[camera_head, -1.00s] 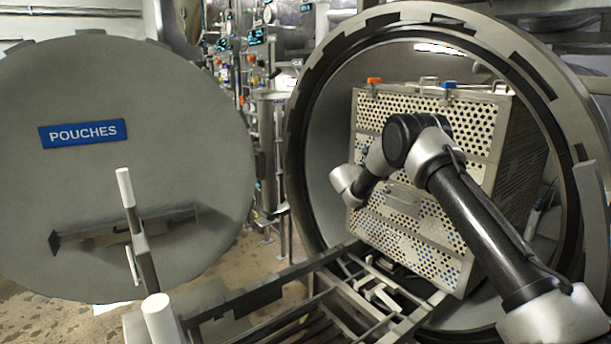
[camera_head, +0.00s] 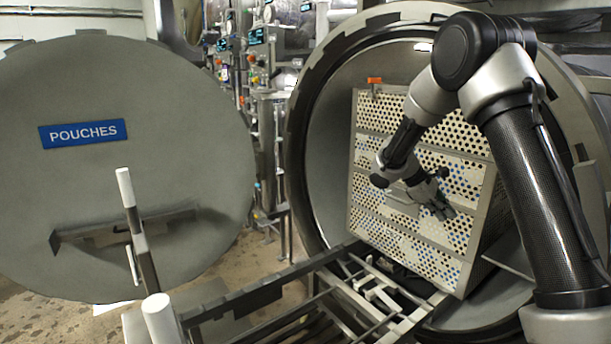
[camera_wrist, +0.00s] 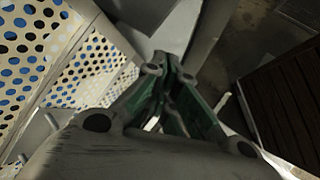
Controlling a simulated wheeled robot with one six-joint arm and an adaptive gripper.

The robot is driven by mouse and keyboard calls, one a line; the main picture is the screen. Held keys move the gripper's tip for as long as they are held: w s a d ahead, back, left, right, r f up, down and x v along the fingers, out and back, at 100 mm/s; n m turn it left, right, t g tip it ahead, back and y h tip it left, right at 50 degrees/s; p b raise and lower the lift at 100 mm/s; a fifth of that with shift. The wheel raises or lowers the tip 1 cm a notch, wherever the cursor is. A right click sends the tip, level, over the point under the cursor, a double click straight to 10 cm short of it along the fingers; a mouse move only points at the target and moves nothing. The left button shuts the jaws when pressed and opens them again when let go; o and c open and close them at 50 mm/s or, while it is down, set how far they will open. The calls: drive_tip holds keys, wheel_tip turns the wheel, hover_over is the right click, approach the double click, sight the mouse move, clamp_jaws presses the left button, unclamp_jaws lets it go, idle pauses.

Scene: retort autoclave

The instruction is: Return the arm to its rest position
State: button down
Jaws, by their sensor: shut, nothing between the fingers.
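My gripper (camera_head: 440,207) is in front of the perforated crate, on its right half in the head view, with its fingers pointing down and to the right. In the wrist view the fingers (camera_wrist: 168,92) come together and hold nothing. My arm is raised and bent, with its elbow high at the upper right, covering the crate's upper right part. I cannot tell how far the gripper is from the crate front.
The perforated crate (camera_head: 368,145) stands inside the round retort vessel (camera_head: 299,130); its holes also show in the wrist view (camera_wrist: 50,45). Loading rails (camera_head: 262,290) run out from the opening. The open door (camera_head: 120,180) with a blue POUCHES sign (camera_head: 83,133) stands at left.

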drive_tip(key=s+a+r+m+t+y, duration=0.1)
drive_tip(key=s+r+m+y, duration=0.2)
drive_tip(key=s, duration=0.9)
drive_tip(key=s+a+r+m+t+y, duration=0.1)
drive_tip(key=s+r+m+t+y, duration=0.1)
drive_tip(key=s+r+m, duration=0.2)
drive_tip(key=s+a+r+m+t+y, duration=0.2)
drive_tip(key=s+r, duration=0.6)
drive_tip(key=s, duration=1.2)
drive_tip(key=shift+m+y, duration=0.8)
